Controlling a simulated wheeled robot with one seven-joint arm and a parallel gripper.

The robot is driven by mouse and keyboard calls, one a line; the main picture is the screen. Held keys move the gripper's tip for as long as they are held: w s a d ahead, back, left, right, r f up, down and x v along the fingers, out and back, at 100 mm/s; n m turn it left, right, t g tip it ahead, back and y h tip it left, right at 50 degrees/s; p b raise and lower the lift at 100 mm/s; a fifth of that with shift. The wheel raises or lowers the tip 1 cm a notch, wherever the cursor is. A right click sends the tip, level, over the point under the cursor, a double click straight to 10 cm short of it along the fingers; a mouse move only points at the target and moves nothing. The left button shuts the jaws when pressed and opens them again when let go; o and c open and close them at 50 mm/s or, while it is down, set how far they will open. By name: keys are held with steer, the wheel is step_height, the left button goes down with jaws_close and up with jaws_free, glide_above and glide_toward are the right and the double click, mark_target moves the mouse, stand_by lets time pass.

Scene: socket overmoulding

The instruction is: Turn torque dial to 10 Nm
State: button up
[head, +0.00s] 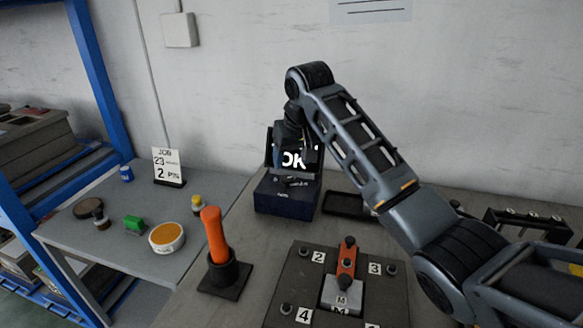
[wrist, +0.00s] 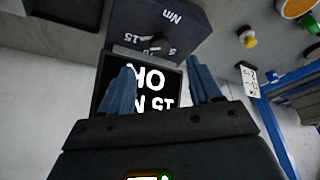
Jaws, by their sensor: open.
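An orange-handled tool (head: 214,235) stands upright in a black holder at the front left. A fixture plate (head: 290,270) with numbered spots and an orange clamp lies in front of the unit. A black tray (head: 348,205) lies right of it.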

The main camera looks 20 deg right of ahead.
mark_target(287, 178)
steer(key=x, duration=0.7)
steer(key=shift+f, duration=0.15)
steer(key=shift+c, duration=0.4)
steer(key=c, duration=1)
steer(key=shift+o, duration=0.2)
